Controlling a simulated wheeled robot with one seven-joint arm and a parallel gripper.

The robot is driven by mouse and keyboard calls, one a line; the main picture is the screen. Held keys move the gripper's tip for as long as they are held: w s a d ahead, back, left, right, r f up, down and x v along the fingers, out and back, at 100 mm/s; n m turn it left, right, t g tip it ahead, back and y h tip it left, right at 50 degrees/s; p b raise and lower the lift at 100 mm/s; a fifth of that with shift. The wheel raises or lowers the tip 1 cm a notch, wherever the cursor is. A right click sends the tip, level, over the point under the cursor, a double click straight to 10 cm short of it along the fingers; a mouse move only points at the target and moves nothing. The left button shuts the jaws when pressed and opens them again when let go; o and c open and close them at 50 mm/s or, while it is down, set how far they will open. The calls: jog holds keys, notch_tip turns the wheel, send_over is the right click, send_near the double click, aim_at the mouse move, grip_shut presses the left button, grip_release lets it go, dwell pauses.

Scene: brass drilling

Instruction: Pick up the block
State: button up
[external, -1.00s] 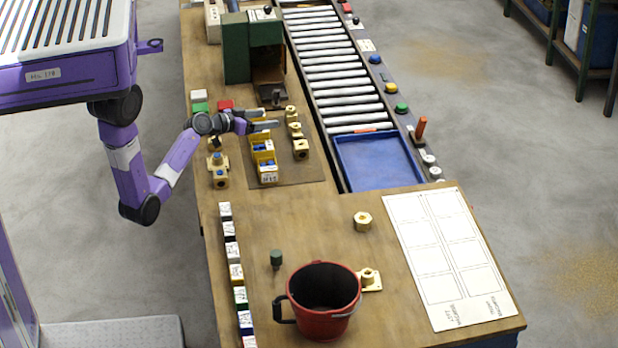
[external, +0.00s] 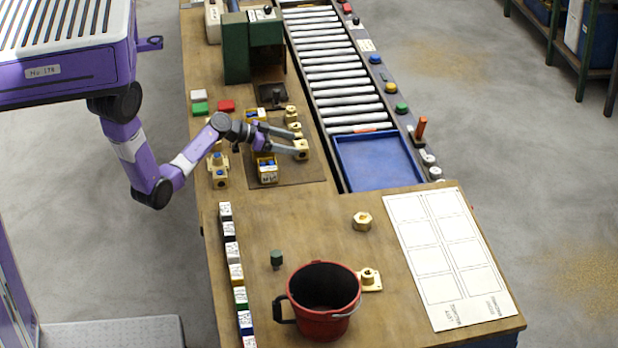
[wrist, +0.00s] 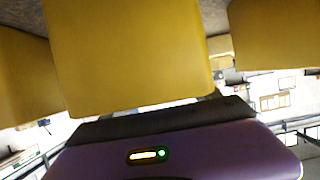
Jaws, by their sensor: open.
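Several brass blocks stand in a column along the right side of the dark mat in the external view. The nearest brass block (external: 301,153) has a round hole in its front. My gripper (external: 298,141) is open, with its two grey fingers reaching right over the yellow bins (external: 267,178). The lower fingertip overlaps the top of the nearest block, and the upper fingertip is beside the block behind it. I cannot tell whether they touch. In the wrist view large yellow surfaces (wrist: 130,60) fill the upper part, very close; the fingertips and blocks cannot be made out there.
More brass parts (external: 219,172) stand left of the bins. A green machine (external: 237,55) stands behind, and a roller conveyor with a blue tray (external: 378,165) lies right. A red bucket (external: 322,318) and small labelled blocks (external: 232,252) are in front. The mid-table is mostly clear.

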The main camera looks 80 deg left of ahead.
jog(key=shift+x, duration=1.05)
grip_shut()
jog(key=shift+r, duration=0.15)
